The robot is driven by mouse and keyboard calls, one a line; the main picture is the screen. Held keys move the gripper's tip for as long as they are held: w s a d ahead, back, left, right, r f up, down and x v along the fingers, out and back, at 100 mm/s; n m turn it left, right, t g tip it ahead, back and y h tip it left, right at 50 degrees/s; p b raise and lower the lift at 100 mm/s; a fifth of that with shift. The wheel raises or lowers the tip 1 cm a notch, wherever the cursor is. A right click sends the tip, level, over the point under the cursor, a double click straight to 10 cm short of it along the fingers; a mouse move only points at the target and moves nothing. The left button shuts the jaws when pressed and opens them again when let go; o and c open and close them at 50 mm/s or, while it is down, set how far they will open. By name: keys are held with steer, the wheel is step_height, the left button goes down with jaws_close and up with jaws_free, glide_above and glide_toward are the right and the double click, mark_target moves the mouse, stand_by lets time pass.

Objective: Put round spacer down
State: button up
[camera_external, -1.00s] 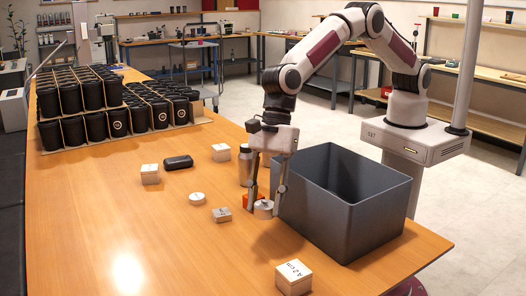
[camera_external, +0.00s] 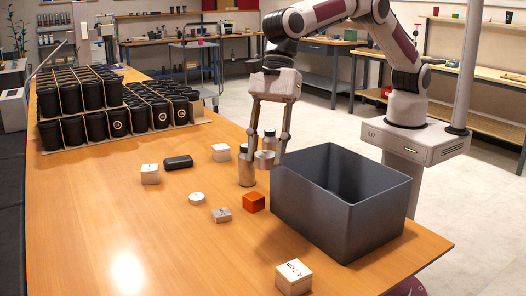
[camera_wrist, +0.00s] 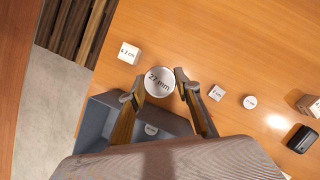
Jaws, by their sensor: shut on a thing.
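My gripper (camera_external: 264,163) is shut on a pale round spacer (camera_external: 264,156). The spacer is held in the air above the table, left of the grey bin. In the wrist view, my gripper (camera_wrist: 159,85) has one finger on each side of the spacer (camera_wrist: 159,82), whose top reads "27 mm". A second, smaller white round spacer (camera_external: 197,198) lies flat on the table; it also shows in the wrist view (camera_wrist: 249,102).
An orange block (camera_external: 253,202), a bottle (camera_external: 246,172), pale blocks (camera_external: 293,277) and a black case (camera_external: 178,162) are on the table. The front left is clear.

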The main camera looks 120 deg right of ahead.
steer(key=s+a+n+g+y, duration=0.3)
steer(key=s+n, duration=0.8)
steer(key=s, duration=1.3)
step_height(320, 180, down, 11)
steer(key=h, duration=0.1)
steer(key=shift+d+f+g, duration=0.15)
steer(key=shift+g, duration=0.25)
steer(key=shift+f, duration=0.1)
steer(key=shift+f, duration=3.05)
steer(key=shift+f, duration=1.85)
steer(key=shift+f, duration=0.1)
